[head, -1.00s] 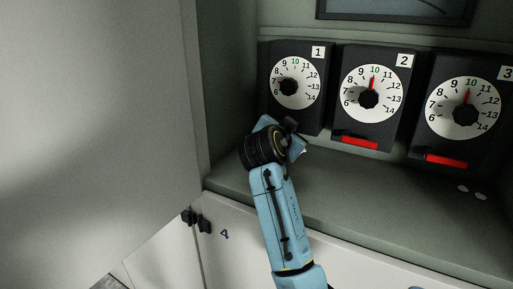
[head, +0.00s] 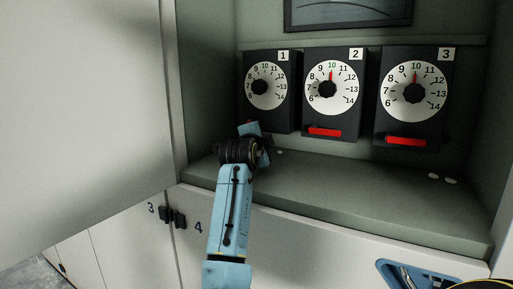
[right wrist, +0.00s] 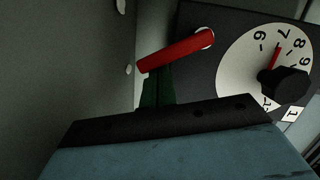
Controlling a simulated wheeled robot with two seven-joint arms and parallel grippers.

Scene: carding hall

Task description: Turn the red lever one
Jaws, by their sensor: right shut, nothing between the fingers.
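Box 1 (head: 286,112) is dark with a white dial (head: 267,87), its pointer near 7. In the right wrist view the box's red lever (right wrist: 174,53) slants away from its white pivot, hanging mostly toward the box's lower end. In the head view my arm hides this lever. My right gripper (head: 266,150) is in front of the bottom of box 1. In the right wrist view its dark green fingers (right wrist: 157,88) are shut and empty, right beside the lever; I cannot tell whether they touch it. My left gripper is not in view.
Box 2 (head: 345,118) and box 3 (head: 430,122) stand to the right, with level red levers and pointers near 10. A grey-green shelf (head: 340,190) runs below. A large open door panel (head: 80,100) is at left.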

